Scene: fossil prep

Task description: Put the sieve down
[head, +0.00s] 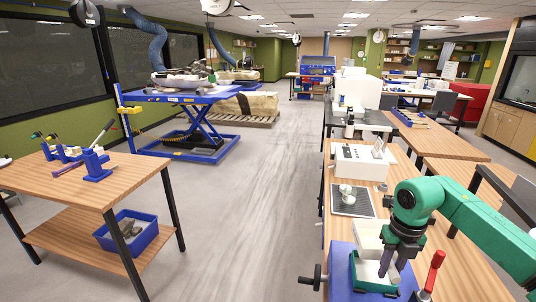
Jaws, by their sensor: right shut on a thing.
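My right gripper (385,266), on the green arm from the right, points down over a blue apparatus (341,272) at the front of the right bench. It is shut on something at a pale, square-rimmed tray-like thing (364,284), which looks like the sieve. The fingers and wrist cover part of it. I cannot tell whether it touches the apparatus below. My left gripper is not in view.
The apparatus has a black crank (311,280) at its left, and a red-handled lever (433,271) stands at right. Behind are a dark mat (341,209) with a white cup-like thing and a white box (358,161). A tool table (120,178) stands left. The middle floor is clear.

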